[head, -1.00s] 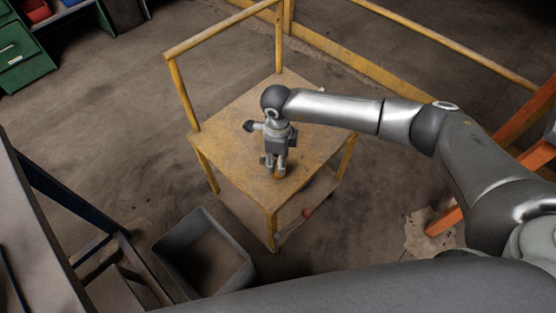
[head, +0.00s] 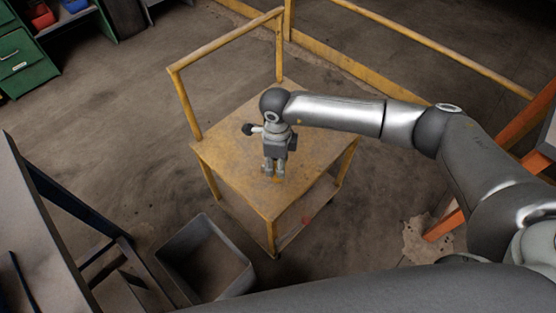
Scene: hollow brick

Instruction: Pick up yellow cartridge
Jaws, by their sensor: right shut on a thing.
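My right gripper (head: 274,170) points down over the front part of the yellow cart's top (head: 225,160). Its fingers are shut on a small yellow thing (head: 278,180), the yellow cartridge as far as I can tell. Only a bit of it shows between and below the fingertips; the fingers hide the rest. I cannot tell whether it touches the cart top. My left gripper is not in view.
A grey open bin (head: 205,258) stands on the floor in front of the cart. The cart's yellow handle rail (head: 225,40) rises at the back left. A grey table (head: 40,230) is at the left. Green drawers (head: 22,65) stand at the far left.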

